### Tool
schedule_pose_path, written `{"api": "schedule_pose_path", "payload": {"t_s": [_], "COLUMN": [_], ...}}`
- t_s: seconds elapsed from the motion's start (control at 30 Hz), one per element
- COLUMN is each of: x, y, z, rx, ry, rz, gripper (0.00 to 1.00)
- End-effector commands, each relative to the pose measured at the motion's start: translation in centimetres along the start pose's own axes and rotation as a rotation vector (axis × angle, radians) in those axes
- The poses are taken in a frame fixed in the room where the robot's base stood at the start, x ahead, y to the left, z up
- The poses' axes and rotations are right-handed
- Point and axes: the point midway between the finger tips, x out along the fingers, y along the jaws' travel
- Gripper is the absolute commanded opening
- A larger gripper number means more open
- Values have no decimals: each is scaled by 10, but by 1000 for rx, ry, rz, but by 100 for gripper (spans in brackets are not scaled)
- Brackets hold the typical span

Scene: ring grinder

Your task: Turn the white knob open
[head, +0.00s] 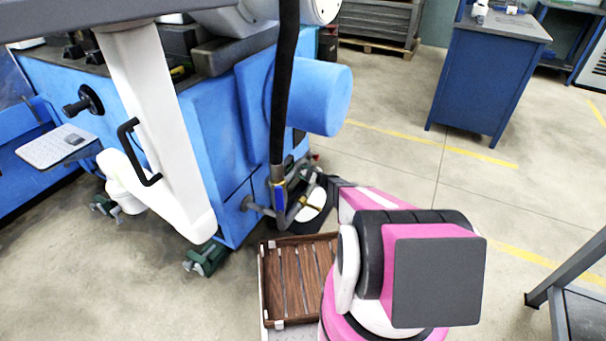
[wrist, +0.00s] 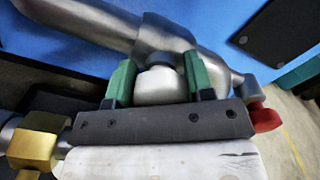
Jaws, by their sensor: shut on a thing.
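The white knob (wrist: 160,88) shows in the wrist view, in front of a grey metal pipe fitting (wrist: 160,38) on the blue machine. My gripper (wrist: 160,80) has its two green fingers on either side of the knob and is shut on it. The dark bar of the gripper hides the knob's lower part. In the head view, my pink and black arm reaches to the pipework (head: 278,197) low on the blue machine (head: 215,130). The fingers and knob are too small and covered to make out there.
A brass fitting (wrist: 35,145) and a red knob (wrist: 265,118) sit close to either side of my gripper. A slatted wooden crate (head: 262,285) is below the pipework. The floor to the right is mostly clear.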

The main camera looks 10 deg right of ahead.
Motion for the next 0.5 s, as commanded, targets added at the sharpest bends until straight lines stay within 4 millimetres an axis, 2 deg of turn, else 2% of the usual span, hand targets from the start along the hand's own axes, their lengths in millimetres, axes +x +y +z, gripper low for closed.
{"api": "schedule_pose_path", "payload": {"t_s": [0.5], "x": [-1], "y": [-1], "z": [0], "rx": [491], "ry": [0], "rz": [1], "gripper": [24]}}
